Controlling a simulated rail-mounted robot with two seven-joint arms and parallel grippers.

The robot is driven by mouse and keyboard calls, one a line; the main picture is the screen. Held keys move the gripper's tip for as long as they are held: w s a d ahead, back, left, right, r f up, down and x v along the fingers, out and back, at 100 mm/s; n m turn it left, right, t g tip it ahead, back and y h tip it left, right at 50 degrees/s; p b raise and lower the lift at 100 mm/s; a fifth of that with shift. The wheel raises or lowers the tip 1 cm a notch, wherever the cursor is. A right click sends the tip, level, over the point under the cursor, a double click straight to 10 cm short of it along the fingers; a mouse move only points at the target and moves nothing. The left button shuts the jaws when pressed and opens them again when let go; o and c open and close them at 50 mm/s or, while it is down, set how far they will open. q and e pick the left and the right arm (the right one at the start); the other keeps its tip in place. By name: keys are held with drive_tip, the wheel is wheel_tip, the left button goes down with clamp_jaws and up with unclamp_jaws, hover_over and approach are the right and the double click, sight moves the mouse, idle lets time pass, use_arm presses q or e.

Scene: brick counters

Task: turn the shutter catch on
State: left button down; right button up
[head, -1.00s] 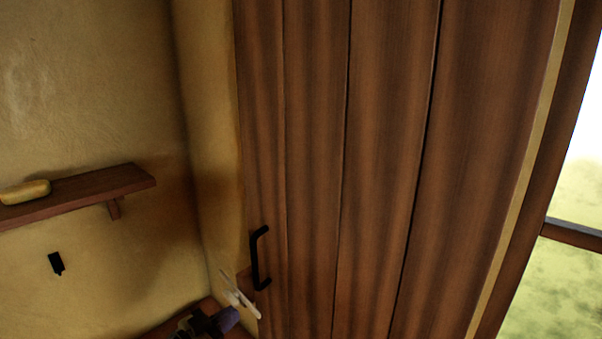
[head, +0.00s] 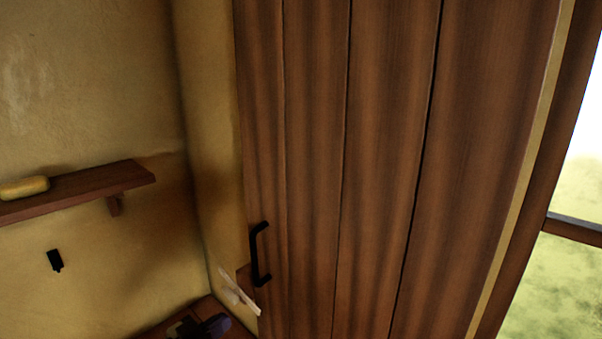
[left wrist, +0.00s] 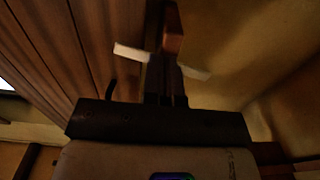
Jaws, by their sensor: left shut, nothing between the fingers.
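The shutter is a tall panel of brown wooden boards (head: 390,150) with a black bar handle (head: 258,255) low on its left side. The pale catch (head: 238,291) is a thin slanted bar just left of and below the handle, by the shutter's left edge. My left gripper (head: 215,325) is at the bottom of the head view, dark and partly cut off, below and left of the catch. In the left wrist view my shut, empty fingers (left wrist: 166,75) point toward the catch, whose pale ends (left wrist: 130,52) show on both sides of them. Contact cannot be told. My right gripper is out of view.
A wooden shelf (head: 85,188) with a yellow block (head: 24,188) on it juts from the left wall. A small black fitting (head: 55,261) is on the wall below. A wooden ledge (head: 160,330) runs at the bottom. A bright window (head: 570,190) is at the right.

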use_arm(q)
drive_tip(key=shift+v, duration=1.75)
